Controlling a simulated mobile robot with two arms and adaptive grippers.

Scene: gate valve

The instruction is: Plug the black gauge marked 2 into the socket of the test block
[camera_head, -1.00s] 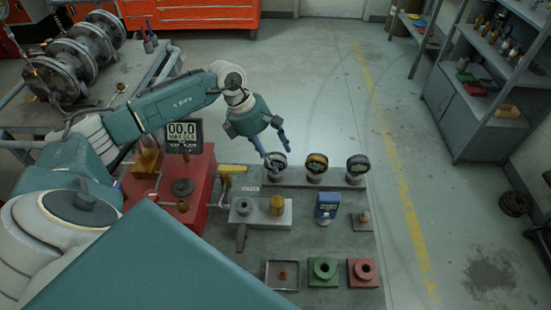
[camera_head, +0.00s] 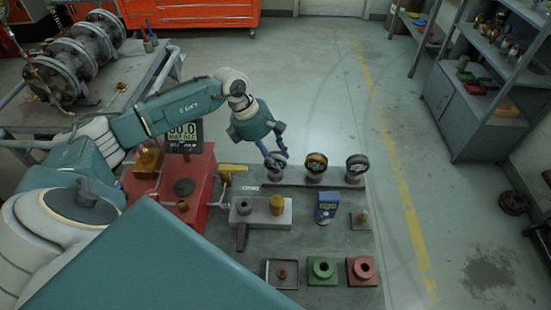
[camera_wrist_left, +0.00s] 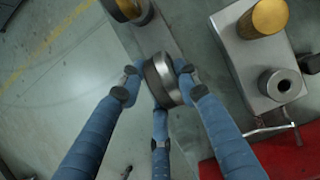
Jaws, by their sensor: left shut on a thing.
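Three round gauges stand in a row on a rail at the bench's far edge: a left one (camera_head: 274,168), a middle one with a yellowish rim (camera_head: 316,164) and a right black one (camera_head: 357,166). Their numbers are too small to read. My left gripper (camera_head: 276,157) is shut on the left gauge, which still stands at its place on the rail. In the left wrist view the fingers close around its dark round body (camera_wrist_left: 163,80). A grey block (camera_head: 262,221), which looks like the test block, has a round socket (camera_wrist_left: 278,84) beside a brass cylinder (camera_wrist_left: 270,16). My right gripper is out of view.
A red box (camera_head: 196,165) with a digital display (camera_head: 183,136) stands left of the grey block. A yellow-handled tool (camera_head: 228,171) lies between box and rail. A blue device (camera_head: 326,206), a green holder (camera_head: 322,270) and a red holder (camera_head: 362,271) stand to the right.

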